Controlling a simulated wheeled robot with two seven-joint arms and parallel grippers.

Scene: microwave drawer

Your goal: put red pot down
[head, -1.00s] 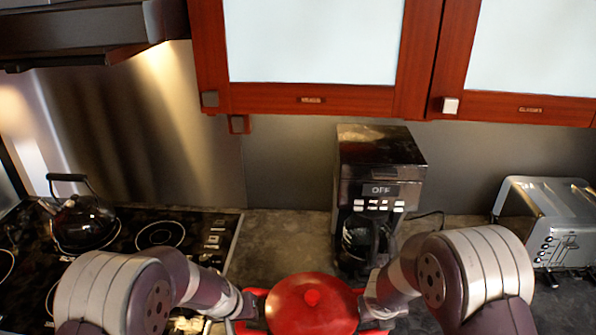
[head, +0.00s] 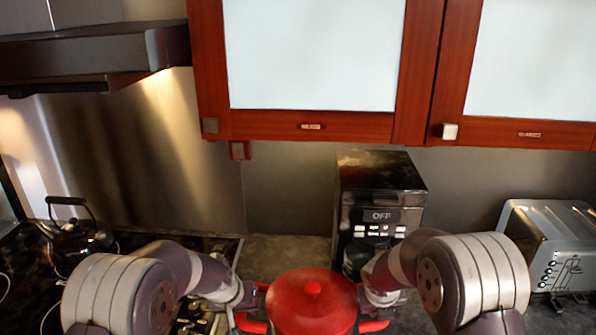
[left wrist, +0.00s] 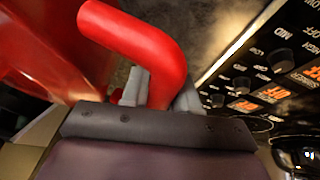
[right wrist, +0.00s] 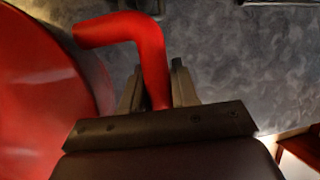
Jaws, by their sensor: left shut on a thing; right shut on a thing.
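The red pot (head: 312,302) with its red lid and round knob is at the bottom centre of the head view, upright between my two arms. My left gripper (head: 246,296) is shut on the pot's left handle, which shows as a bent red bar in the left wrist view (left wrist: 150,50). My right gripper (head: 372,296) is shut on the right handle, also seen in the right wrist view (right wrist: 145,45). The pot's underside is hidden, so I cannot tell whether it touches the counter.
A coffee maker (head: 380,205) stands on the counter behind the pot. A toaster (head: 550,245) is at the right. The stove (head: 25,260) with a black kettle (head: 75,238) is at the left. Red-framed cabinets (head: 315,125) hang above. Bare counter (head: 285,257) shows behind the pot.

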